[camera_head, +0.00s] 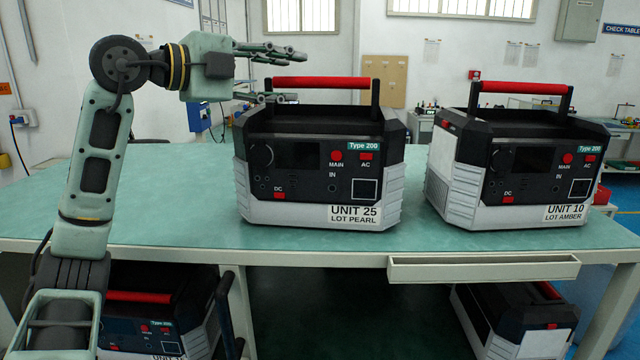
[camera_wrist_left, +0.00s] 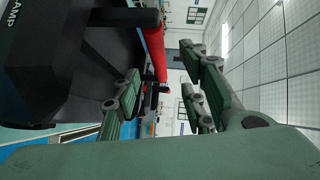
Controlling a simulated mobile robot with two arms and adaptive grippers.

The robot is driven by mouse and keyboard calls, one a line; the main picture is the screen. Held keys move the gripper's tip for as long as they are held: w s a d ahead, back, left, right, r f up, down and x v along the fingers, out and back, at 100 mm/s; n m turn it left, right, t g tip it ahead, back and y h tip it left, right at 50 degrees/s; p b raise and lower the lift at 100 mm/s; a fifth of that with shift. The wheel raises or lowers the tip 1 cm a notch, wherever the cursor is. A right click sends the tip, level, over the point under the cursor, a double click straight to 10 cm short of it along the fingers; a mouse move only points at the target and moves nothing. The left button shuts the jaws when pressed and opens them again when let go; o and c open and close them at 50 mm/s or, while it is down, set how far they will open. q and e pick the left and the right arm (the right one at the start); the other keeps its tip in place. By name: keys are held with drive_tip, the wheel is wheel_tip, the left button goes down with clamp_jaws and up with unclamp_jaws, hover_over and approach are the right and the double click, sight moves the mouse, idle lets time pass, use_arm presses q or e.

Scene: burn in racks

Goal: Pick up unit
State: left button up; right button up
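Unit 25, lot Pearl (camera_head: 320,170), stands upright on the green table, a grey and black box with a red-gripped handle (camera_head: 320,83) on top. Unit 10, lot Amber (camera_head: 520,170), stands to its right with its own red handle (camera_head: 525,88). My left gripper (camera_head: 285,75) is open at the upper left of unit 25, its fingers spread above and below the handle's height. In the left wrist view the red handle (camera_wrist_left: 154,50) shows between the spread fingers (camera_wrist_left: 165,100), with nothing visibly grasped. My right gripper is not in view.
The green table (camera_head: 420,235) has bare room left of unit 25 and a narrow gap between the units. More units sit under the table, at lower left (camera_head: 150,310) and lower right (camera_head: 515,320).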

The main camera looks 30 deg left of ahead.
sight(310, 78)
use_arm(q)
drive_tip(key=p+x, duration=0.3)
drive_tip(key=x, duration=0.4)
drive_tip(key=shift+w, duration=0.1)
drive_tip(key=shift+w+f, duration=0.2)
drive_tip(key=shift+w, duration=0.1)
drive_tip(key=shift+d, duration=0.1)
drive_tip(key=shift+s, duration=0.15)
drive_tip(key=shift+c, duration=0.3)
drive_tip(key=shift+c, duration=1)
clamp_jaws()
drive_tip(key=shift+r, duration=0.5)
drive_tip(key=shift+f, duration=0.1)
